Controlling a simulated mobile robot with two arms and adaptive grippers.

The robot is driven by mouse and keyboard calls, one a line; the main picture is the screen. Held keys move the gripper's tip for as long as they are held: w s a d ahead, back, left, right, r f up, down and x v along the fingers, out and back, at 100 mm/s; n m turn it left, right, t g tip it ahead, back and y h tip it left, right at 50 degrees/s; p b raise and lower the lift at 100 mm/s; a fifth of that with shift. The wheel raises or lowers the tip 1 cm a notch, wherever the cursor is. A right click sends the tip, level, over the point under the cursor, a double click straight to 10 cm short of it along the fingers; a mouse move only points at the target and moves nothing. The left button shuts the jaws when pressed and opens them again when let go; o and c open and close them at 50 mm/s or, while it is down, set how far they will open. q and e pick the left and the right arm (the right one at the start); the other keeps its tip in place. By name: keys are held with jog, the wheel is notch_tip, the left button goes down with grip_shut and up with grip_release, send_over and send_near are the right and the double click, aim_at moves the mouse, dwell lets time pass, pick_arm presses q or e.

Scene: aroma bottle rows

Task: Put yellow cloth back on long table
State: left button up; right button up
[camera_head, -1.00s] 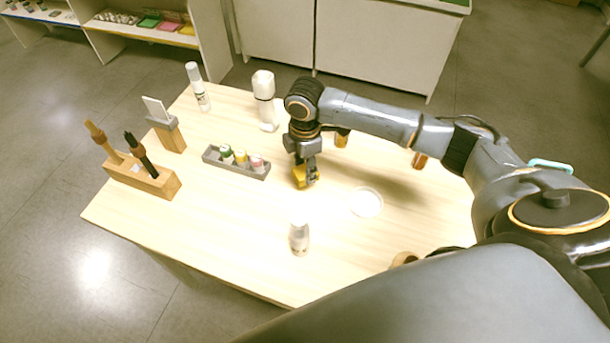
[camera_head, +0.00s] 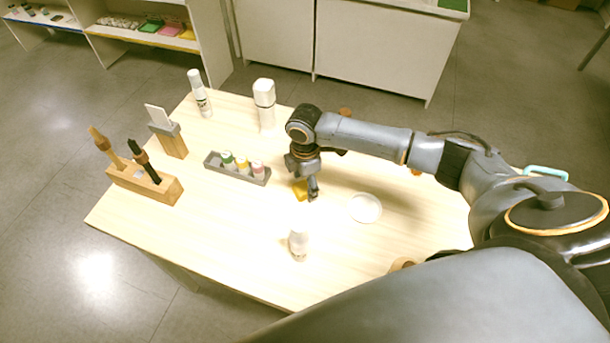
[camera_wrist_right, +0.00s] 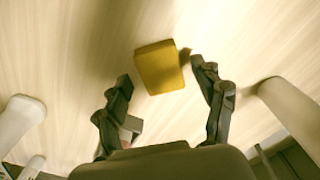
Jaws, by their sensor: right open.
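The yellow cloth (camera_head: 299,190) is a small folded block on the pale wooden table (camera_head: 225,225), near its middle. My right gripper (camera_head: 311,190) is over it and partly hides it in the head view. In the right wrist view, the yellow cloth (camera_wrist_right: 160,68) lies just beyond and between the spread fingertips of my right gripper (camera_wrist_right: 161,77). The fingers are open, with a gap on both sides of the cloth. My left gripper is not in view.
A grey tray of small bottles (camera_head: 215,166) is left of the cloth. A white bottle (camera_head: 298,244) stands in front and a round white dish (camera_head: 365,208) lies to the right.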

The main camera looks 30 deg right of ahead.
aim_at(305, 185)
jog(key=shift+f+b, duration=0.25)
jog(key=shift+b, duration=0.1)
jog(key=shift+f+b, duration=0.25)
jog(key=shift+b, duration=0.25)
notch_tip(305, 185, up, 14)
jog(key=b, duration=0.1)
jog(key=shift+w+r, duration=0.15)
jog(key=shift+r, duration=0.1)
